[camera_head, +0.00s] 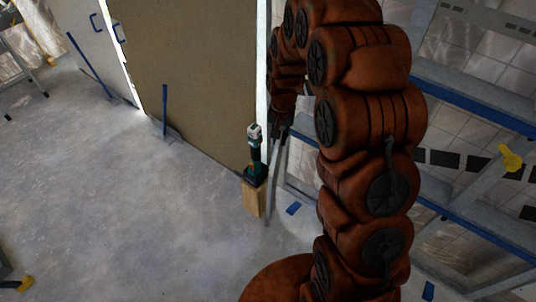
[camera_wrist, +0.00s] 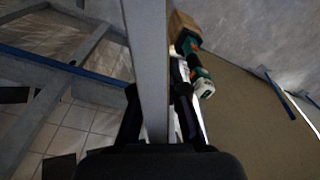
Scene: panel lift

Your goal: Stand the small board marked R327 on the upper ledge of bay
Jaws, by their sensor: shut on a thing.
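My gripper (camera_wrist: 157,95) is shut on a grey board (camera_wrist: 147,45), which shows edge-on as a long strip between the two fingers in the wrist view. In the head view my gripper (camera_head: 282,131) is partly behind my arm, and the board (camera_head: 275,170) hangs as a thin strip below it. I cannot read any mark on it, so R327 is not confirmed. A grey frame with blue-edged rails (camera_head: 466,104) stands at the right. My arm hides part of it, and I cannot tell which rail is the upper ledge.
A green and black power tool (camera_head: 255,170) stands on a wooden block (camera_head: 253,198) close to the held board. A large brown panel (camera_head: 190,75) stands behind it. A yellow object (camera_head: 510,158) is on the frame. The grey floor (camera_head: 110,210) at left is mostly clear.

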